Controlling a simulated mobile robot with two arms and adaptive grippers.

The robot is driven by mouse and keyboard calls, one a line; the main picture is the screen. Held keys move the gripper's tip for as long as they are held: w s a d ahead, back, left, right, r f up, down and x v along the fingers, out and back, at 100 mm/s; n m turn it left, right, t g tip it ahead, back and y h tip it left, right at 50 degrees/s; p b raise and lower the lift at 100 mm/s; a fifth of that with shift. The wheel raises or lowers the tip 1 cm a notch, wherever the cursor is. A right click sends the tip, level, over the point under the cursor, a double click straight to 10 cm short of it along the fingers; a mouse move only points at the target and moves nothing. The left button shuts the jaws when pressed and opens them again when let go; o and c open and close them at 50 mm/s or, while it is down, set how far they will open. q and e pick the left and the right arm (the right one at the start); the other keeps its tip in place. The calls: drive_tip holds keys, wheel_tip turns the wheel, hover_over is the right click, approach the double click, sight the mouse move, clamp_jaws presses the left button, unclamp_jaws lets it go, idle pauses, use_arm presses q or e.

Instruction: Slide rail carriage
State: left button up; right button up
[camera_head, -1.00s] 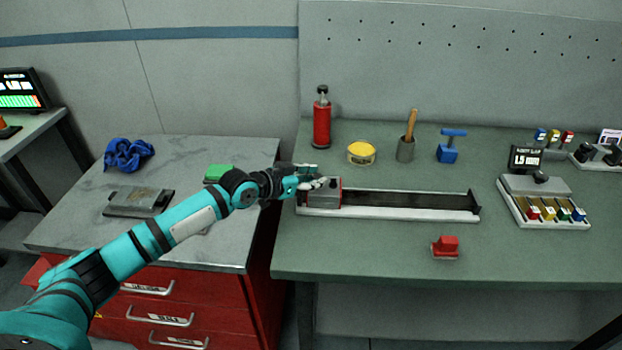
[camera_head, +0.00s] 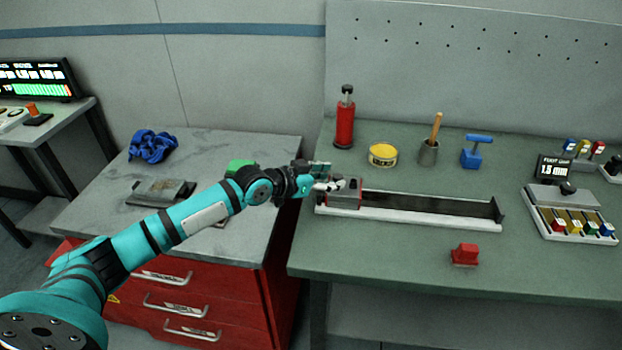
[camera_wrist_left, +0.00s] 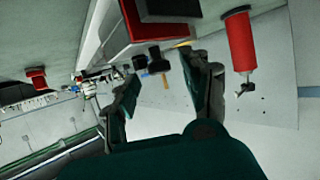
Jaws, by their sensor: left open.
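The rail carriage (camera_head: 345,196), a grey block with red trim, sits at the left end of a long dark rail with a pale base (camera_head: 425,217) on the green bench. In the left wrist view the carriage (camera_wrist_left: 160,28) shows its red edge at the top, just beyond the fingers. My left gripper (camera_head: 322,177) is at the carriage's upper left side, and it also shows in the left wrist view (camera_wrist_left: 163,88) with its two fingers apart and nothing between them. Whether a finger touches the carriage I cannot tell. My right gripper is not in view.
Behind the rail stand a red bottle (camera_head: 345,122), a yellow tin (camera_head: 382,155), a grey cup (camera_head: 429,153) and a blue tool (camera_head: 475,152). A red block (camera_head: 465,254) lies in front. A tray of coloured pieces (camera_head: 570,226) is at the right.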

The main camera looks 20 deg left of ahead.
use_arm(q)
drive_tip(key=v, duration=1)
drive_tip(key=shift+s, duration=0.2)
drive_tip(key=shift+a+r, duration=0.1)
